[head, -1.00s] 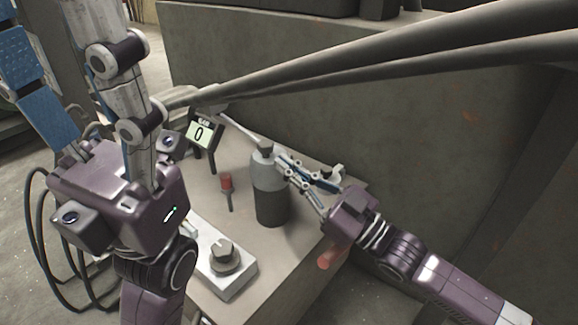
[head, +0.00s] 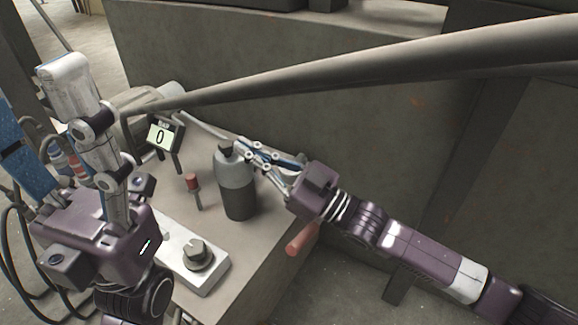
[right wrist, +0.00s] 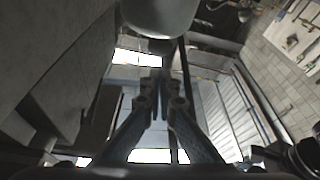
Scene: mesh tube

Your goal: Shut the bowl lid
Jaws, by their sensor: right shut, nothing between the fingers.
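I cannot make out a bowl or its lid clearly in the head view. My right gripper (head: 247,149) is shut and empty, its blue fingers reaching left behind the top of a grey bottle. The right wrist view shows its fingers (right wrist: 160,84) together, below a pale rounded surface (right wrist: 160,14) at the top edge; I cannot tell what that is. My left gripper (head: 36,95) is upright near the camera at the left, its fingers apart, with no held object visible. One finger is partly cut off by the frame edge.
The grey bottle (head: 237,185) stands on the table (head: 262,262). A display reading 0 (head: 160,137), a red-topped post (head: 194,187) and a white box with a knob (head: 197,256) are nearby. A thick pipe (head: 350,73) crosses above, before a concrete wall (head: 400,140).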

